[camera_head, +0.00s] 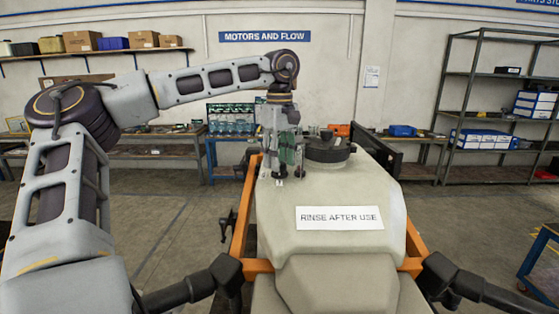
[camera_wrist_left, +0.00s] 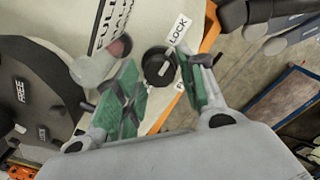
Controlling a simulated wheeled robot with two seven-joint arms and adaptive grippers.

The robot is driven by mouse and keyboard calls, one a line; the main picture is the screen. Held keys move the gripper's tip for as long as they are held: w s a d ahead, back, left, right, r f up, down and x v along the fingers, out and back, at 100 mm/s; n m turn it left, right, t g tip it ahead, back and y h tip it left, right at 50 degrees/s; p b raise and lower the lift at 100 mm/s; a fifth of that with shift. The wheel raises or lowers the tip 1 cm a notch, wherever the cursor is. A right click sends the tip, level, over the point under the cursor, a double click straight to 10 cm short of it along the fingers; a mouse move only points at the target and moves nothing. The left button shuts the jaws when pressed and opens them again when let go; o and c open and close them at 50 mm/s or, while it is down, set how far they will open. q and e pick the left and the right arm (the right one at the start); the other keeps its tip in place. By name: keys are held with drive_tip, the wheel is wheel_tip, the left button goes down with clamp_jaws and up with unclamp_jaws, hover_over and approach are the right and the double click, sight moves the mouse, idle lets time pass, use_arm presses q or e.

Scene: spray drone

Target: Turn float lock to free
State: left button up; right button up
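A round black knob (camera_wrist_left: 156,64), which looks like the float lock, sits on the pale tank top in the left wrist view. It has a pale mark whose direction is hard to tell. A white LOCK label (camera_wrist_left: 179,29) lies beside it; another label (camera_wrist_left: 180,86) is mostly hidden by a finger. My left gripper (camera_wrist_left: 160,74) is open, its green-padded fingers on either side of the knob in that view. I cannot tell whether they touch it. In the head view my left gripper (camera_head: 281,165) points down over the tank's back left. My right gripper is out of view.
A large black cap (camera_head: 328,148) stands right of the gripper on the tank (camera_head: 300,265). A clear tube marked FULL (camera_wrist_left: 112,22) with a reddish ball is close to the fingers. An orange frame (camera_head: 240,232) surrounds the tank. Shelves line the back wall.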

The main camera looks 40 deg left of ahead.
use_arm(q)
drive_tip(key=shift+f, duration=0.5)
drive_tip(key=c, duration=0.7)
drive_tip(key=shift+c, duration=0.2)
